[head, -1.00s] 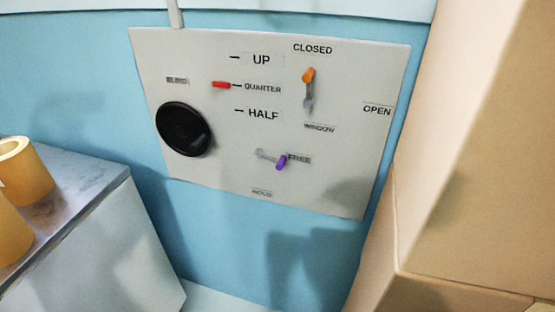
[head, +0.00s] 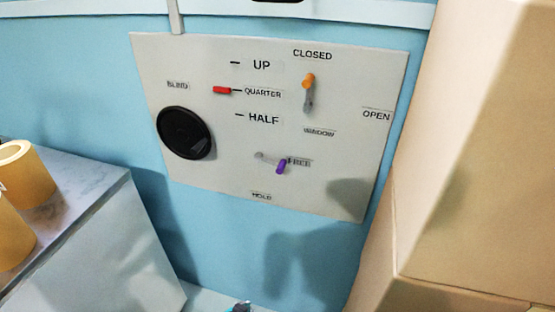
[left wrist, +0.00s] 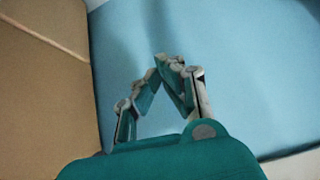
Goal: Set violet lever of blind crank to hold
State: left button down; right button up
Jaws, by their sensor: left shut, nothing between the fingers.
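The violet lever (head: 281,166) is on the pale wall panel (head: 225,180) in the head view. Its grey arm runs from a pivot on its left, and the violet handle points right and slightly down, beside the FREE label (head: 300,162). The HOLD label (head: 262,196) is below the pivot. My left gripper (left wrist: 165,65) is shut and empty in the left wrist view, with blue wall behind it; the lever is not in that view. A small teal and dark tip of mine shows at the head view's bottom edge, well below the lever. My right gripper is not identifiable.
The panel also has a black round knob (head: 186,133), a red slider (head: 222,90) at QUARTER and an orange lever (head: 308,81) pointing to CLOSED. Large cardboard boxes (head: 470,150) stand at right. Tan rolls (head: 28,176) stand on a grey counter (head: 85,185) at left.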

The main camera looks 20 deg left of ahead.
pick_arm(q)
jog(key=w+d+r+t, duration=0.1)
jog(key=w+r+t, duration=0.1)
jog(key=w+r, duration=0.65)
jog(key=w+d+r+t, duration=0.1)
jog(key=w+r+t, duration=0.15)
jog(key=r, duration=1.15)
notch_tip(320, 180, up, 24)
jog(key=d+n+t+p, duration=0.1)
jog(key=n+t, duration=0.1)
jog(key=t, duration=0.2)
jog(key=shift+d+r+t, duration=0.2)
jog(key=shift+t, duration=0.15)
jog(key=p, duration=0.3)
send_over(269, 163)
jog(key=s+d, duration=0.3)
jog(key=shift+f, duration=0.15)
notch_tip(269, 163, down, 3)
jog(key=shift+w+r+p, duration=0.1)
jog(key=shift+p, duration=0.2)
jog(key=shift+w+d+f, duration=0.1)
jog(key=shift+f, duration=0.65)
